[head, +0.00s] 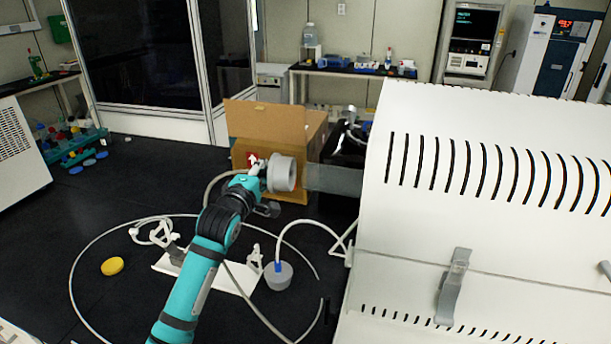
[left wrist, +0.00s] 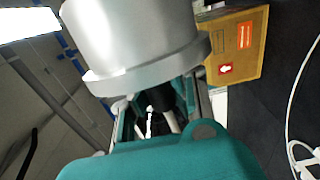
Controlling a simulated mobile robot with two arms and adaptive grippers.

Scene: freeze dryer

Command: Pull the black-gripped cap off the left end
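The cap is a thick pale grey cylinder (head: 283,172) with a wider rim, in front of the cardboard box in the head view. It fills the upper middle of the left wrist view (left wrist: 130,35), with its rim towards my gripper. My left gripper (head: 258,180) is at the cap's left side and appears shut on its grip. In the left wrist view the rim hides the fingertips, and dark and pale parts show between the fingers (left wrist: 160,112). A see-through grey piece (head: 335,181) lies right of the cap, seemingly apart from it. My right gripper is not in view.
The large white slotted housing (head: 480,190) fills the right. The open cardboard box (head: 262,125) stands behind the cap. Hoses loop across the dark surface.

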